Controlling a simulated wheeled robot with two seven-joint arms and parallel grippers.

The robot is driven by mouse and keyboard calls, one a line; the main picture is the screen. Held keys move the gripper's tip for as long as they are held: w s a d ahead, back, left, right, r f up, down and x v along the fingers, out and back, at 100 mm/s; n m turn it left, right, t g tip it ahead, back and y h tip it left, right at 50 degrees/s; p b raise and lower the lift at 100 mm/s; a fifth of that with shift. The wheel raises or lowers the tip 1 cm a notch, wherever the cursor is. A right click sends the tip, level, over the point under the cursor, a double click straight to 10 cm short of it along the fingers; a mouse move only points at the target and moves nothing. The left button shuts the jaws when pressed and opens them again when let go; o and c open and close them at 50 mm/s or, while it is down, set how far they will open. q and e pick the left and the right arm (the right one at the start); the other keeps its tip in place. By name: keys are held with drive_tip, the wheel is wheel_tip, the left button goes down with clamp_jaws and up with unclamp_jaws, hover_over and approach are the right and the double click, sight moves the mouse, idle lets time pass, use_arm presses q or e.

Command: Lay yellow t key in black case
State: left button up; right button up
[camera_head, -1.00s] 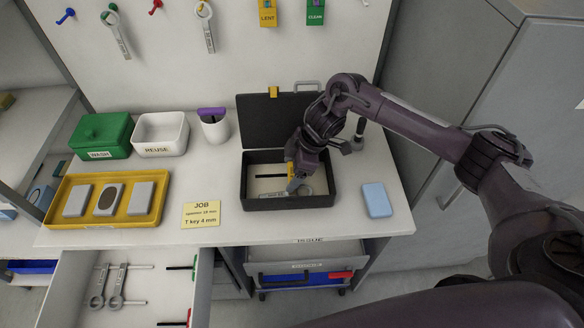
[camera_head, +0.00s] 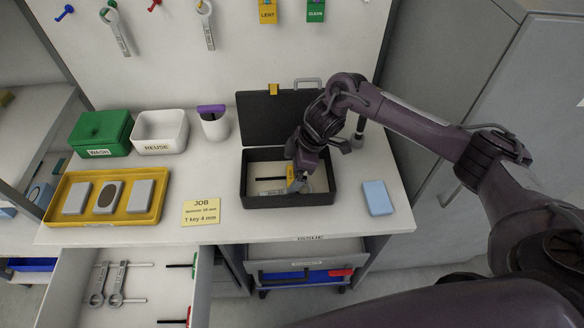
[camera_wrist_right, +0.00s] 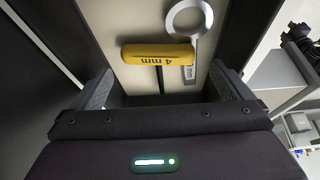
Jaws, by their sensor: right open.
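The yellow T key (camera_head: 291,173), marked 4 mm, is inside the open black case (camera_head: 262,202), its dark shaft pointing left in the head view. In the right wrist view the yellow handle (camera_wrist_right: 158,53) lies crosswise over the pale case floor. A ring spanner (camera_wrist_right: 190,45) lies beside the key in the case. My left gripper is not in view.
The case lid (camera_head: 270,120) stands open behind. A light blue block (camera_head: 377,198) lies right of the case, and a yellow job card (camera_head: 201,212) left of it. A yellow tray (camera_head: 125,215) and bins stand further left. An open drawer (camera_head: 135,265) holds spanners and keys.

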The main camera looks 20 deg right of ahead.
drive_tip(key=v, duration=1.2)
drive_tip(key=shift+r, duration=0.35)
